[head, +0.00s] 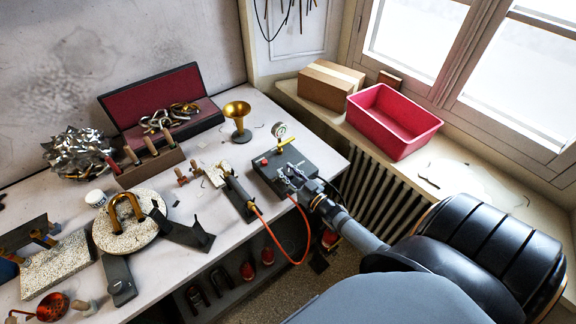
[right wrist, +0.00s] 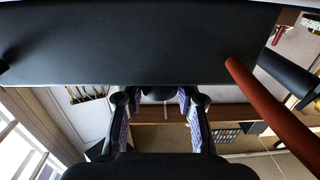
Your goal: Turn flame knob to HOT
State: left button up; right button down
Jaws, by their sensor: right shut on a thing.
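A dark control box (head: 285,165) with a pressure gauge (head: 279,130), a yellow lever (head: 290,144) and a red button stands at the right end of the bench. My right gripper (head: 292,181) is at the front of this box, its fingers shut on a knob there. In the right wrist view the box's dark face (right wrist: 130,45) fills the top, and the fingers (right wrist: 157,100) stand on both sides of a dark knob (right wrist: 158,92). The knob is mostly hidden, so its setting cannot be read. My left gripper is not in view.
A torch on a stand (head: 236,193) is left of the box; its orange hose (head: 272,232) hangs near my right arm. A brass horn bell (head: 238,118) stands behind. A pink bin (head: 392,118) and cardboard box (head: 330,85) sit on the window sill.

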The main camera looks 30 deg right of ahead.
jog(key=m+h+p, duration=0.2)
jog(key=h+p, duration=0.1)
jog(key=shift+r+m+h, duration=0.15)
jog(key=shift+m+h, duration=0.15)
jog(key=shift+m+h+p, duration=0.4)
jog(key=shift+h+p, duration=0.2)
jog(key=shift+h, duration=0.2)
jog(key=shift+f, duration=0.2)
jog(key=c, duration=0.9)
grip_release()
jog(key=shift+c, duration=0.2)
jog(key=shift+s, duration=0.1)
jog(key=shift+s, duration=0.35)
jog(key=s+a, duration=0.2)
jog(key=s, duration=0.9)
jog(key=shift+a, duration=0.2)
